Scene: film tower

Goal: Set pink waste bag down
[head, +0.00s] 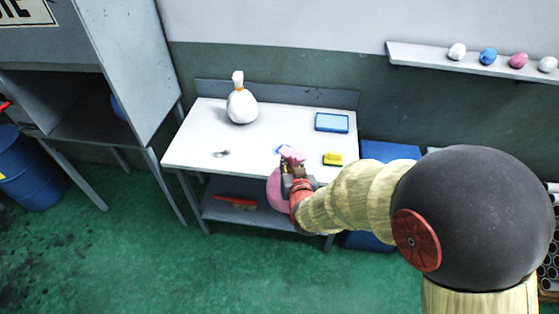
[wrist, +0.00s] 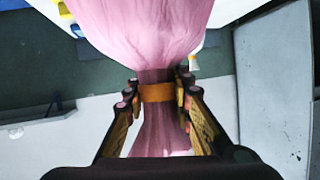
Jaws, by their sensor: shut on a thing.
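The pink waste bag (head: 276,189) hangs from my gripper (head: 293,170) at the front edge of the white table (head: 195,140) in the head view. My gripper is shut on the bag's gathered neck. In the wrist view my gripper (wrist: 158,100) has fingers on both sides of the neck at an orange tie, and the full pink body (wrist: 140,30) bulges beyond it. My arm hides part of the table's right front. I cannot tell whether the bag touches the table edge.
A white tied bag (head: 241,105) stands at the table's back left. A blue tray (head: 332,122), a yellow block (head: 333,158) and a small metal item (head: 221,153) also lie on the table. A red tool (head: 237,201) lies on the lower shelf. The tabletop's middle is clear.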

